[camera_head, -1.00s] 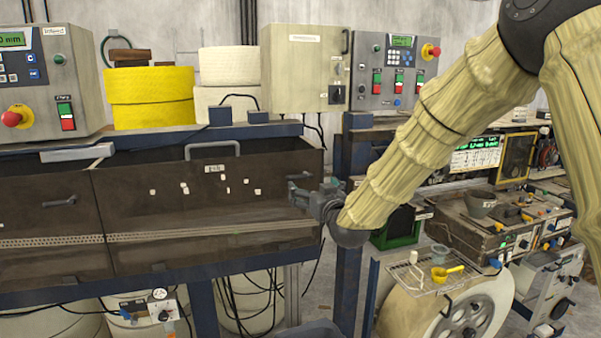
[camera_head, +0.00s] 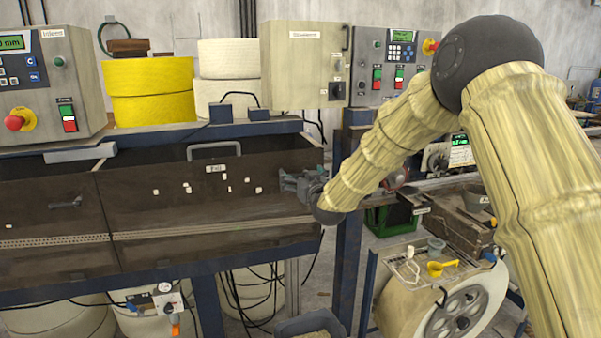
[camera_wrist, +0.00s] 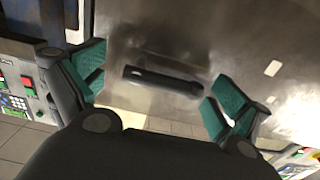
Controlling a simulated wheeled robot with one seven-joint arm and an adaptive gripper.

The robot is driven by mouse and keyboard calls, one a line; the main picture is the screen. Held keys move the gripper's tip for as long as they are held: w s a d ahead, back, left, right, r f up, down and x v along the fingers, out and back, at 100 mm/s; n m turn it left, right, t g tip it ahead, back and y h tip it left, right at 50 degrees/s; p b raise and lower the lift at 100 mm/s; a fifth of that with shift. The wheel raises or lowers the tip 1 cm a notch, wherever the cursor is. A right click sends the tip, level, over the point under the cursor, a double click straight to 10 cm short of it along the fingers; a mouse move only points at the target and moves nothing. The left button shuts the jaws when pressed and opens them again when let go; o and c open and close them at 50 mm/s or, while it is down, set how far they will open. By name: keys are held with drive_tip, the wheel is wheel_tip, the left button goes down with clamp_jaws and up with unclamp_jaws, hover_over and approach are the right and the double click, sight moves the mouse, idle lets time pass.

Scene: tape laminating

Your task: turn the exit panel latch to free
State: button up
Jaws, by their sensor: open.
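The exit panel (camera_head: 150,215) is the dark brown front panel with a small "Exit" label (camera_head: 215,168) and a grey handle on its top edge. In the wrist view, the latch (camera_wrist: 162,80) is a dark elongated lever on the metallic panel face. It lies nearly level, sloping slightly down to the right. My gripper (camera_head: 288,182) is at the right end of the panel and hides the latch in the head view. In the wrist view, its green-padded fingers (camera_wrist: 155,82) are spread on either side of the latch, with nothing between them held. Whether they touch it, I cannot tell.
Another dark latch lever (camera_head: 65,205) sits on the neighbouring panel at left. A blue frame post (camera_head: 345,260) stands right of the panel. A white reel (camera_head: 440,310) and a grey bin (camera_head: 310,325) are below. Control boxes stand behind.

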sight(307, 163)
drive_tip(key=shift+w, duration=0.1)
drive_tip(key=c, duration=1.1)
drive_tip(key=shift+m+b, duration=0.3)
drive_tip(key=shift+b, duration=0.25)
drive_tip(key=m+b, duration=0.2)
drive_tip(key=b, duration=0.2)
drive_tip(key=shift+r, duration=0.1)
drive_tip(key=m+b, duration=0.4)
drive_tip(key=r+m+b, duration=0.1)
drive_tip(key=m+b, duration=0.1)
drive_tip(key=shift+w+d+b, duration=0.2)
drive_tip(key=shift+d+b, duration=0.2)
drive_tip(key=m+b, duration=0.4)
drive_tip(key=b, duration=0.1)
drive_tip(key=shift+w+d+r+m, duration=0.1)
drive_tip(key=shift+d+r+m, duration=0.2)
drive_tip(key=shift+d+r, duration=0.1)
drive_tip(key=m+b, duration=0.2)
drive_tip(key=d+m+b, duration=0.1)
drive_tip(key=m+b, duration=0.1)
drive_tip(key=shift+w+r+m, duration=0.15)
drive_tip(key=shift+r+m, duration=0.05)
drive_tip(key=shift+m, duration=0.1)
